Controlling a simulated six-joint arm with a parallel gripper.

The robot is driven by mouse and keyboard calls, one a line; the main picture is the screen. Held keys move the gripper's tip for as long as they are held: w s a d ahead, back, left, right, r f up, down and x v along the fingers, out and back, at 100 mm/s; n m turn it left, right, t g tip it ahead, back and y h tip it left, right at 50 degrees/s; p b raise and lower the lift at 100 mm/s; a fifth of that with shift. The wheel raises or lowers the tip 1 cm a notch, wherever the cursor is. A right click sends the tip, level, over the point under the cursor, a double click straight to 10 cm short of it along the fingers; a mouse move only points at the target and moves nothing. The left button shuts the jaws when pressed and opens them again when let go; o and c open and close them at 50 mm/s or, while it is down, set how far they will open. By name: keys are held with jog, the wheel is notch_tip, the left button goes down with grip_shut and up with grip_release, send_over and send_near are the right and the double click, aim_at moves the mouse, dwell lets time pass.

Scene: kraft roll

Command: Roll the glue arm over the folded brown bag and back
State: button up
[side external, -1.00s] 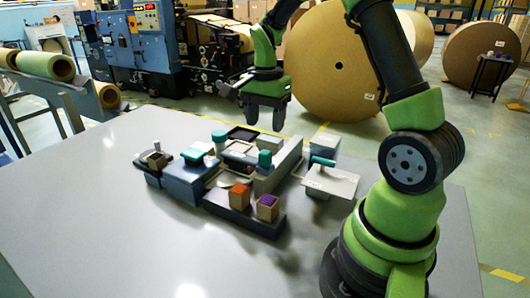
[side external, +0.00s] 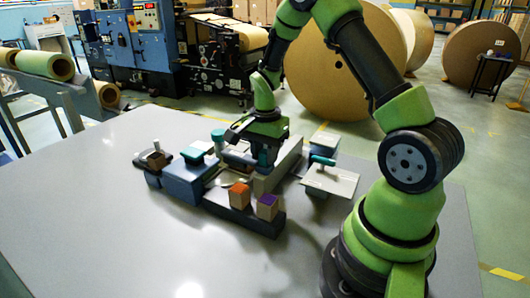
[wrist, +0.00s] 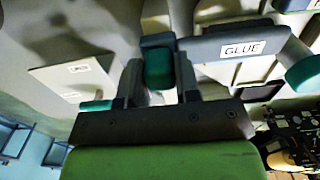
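The glue arm (wrist: 225,46) is a grey bar labelled GLUE in the wrist view. A teal knob (wrist: 158,68) stands at its left end, and another teal part (wrist: 303,74) shows at the right edge. My gripper (side external: 259,160) is lowered over the station. In the wrist view its two fingers (wrist: 160,85) stand on either side of the knob, close to it. I cannot tell whether they press on it. The folded brown bag cannot be made out clearly; a tan patch (side external: 226,181) shows in the station beside my gripper, partly hidden.
The dark station base (side external: 245,218) carries an orange-topped block (side external: 239,195) and a purple-topped block (side external: 267,207). A pale plate (side external: 331,181) with a teal handle (side external: 322,160) lies to the right. A teal-topped block (side external: 195,153) stands left. The front of the table is clear.

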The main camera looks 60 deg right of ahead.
grip_shut()
jog(key=d, duration=1.9)
jog(key=shift+d, duration=0.2)
jog(key=o, duration=0.6)
grip_release()
jog(key=shift+c, duration=0.2)
notch_tip(320, 180, up, 10)
